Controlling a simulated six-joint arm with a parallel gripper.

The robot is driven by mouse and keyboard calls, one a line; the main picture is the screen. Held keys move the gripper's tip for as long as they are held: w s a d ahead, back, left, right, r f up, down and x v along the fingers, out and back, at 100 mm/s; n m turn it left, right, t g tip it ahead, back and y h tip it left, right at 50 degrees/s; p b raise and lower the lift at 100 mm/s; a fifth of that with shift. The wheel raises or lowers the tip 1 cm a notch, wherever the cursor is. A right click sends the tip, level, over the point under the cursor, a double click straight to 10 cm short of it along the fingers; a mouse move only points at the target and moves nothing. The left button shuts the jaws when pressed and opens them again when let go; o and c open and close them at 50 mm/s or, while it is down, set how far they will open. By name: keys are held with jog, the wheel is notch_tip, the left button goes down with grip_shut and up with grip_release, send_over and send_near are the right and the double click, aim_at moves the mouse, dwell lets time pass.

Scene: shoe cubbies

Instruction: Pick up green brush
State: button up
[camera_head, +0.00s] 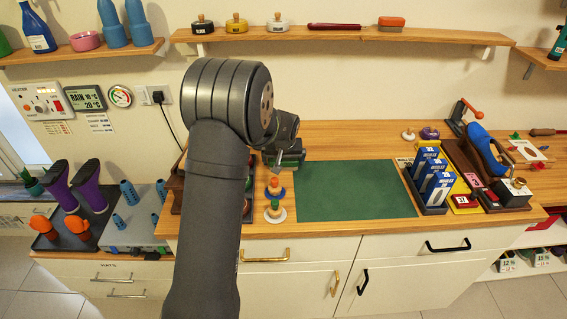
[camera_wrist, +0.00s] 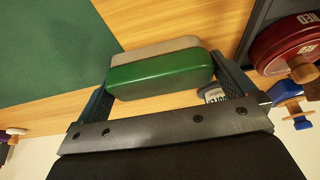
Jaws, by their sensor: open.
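The green brush (camera_wrist: 160,74) has a rounded green back and a grey-beige layer along its far side. In the wrist view it lies on the wooden counter between the two fingers of my gripper (camera_wrist: 162,74). The fingers are open, one at each end of the brush. Both ends are close to the fingers, and I cannot tell whether they touch. In the head view my gripper (camera_head: 287,159) is low over the counter behind the green mat's left corner. The brush is hard to make out there, with the arm and gripper around it.
The green mat (camera_head: 355,190) lies flat and clear to the right. Two wooden-knobbed items (camera_head: 275,209) stand in front of the gripper. A dark rack with red tins (camera_wrist: 285,45) is close beside the right finger. Blue-and-white boxes (camera_head: 437,187) stand farther right. A shelf (camera_head: 345,37) runs above.

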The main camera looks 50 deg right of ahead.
jog(key=c, duration=0.6)
jog(key=shift+c, duration=0.2)
jog(key=shift+r, duration=0.45)
jog(key=r, duration=0.2)
jog(key=s+r, duration=0.1)
jog(key=r, duration=0.1)
jog(key=s+r, duration=0.6)
jog(key=s, duration=0.4)
jog(key=shift+s+d, duration=0.2)
jog(key=shift+s, duration=0.15)
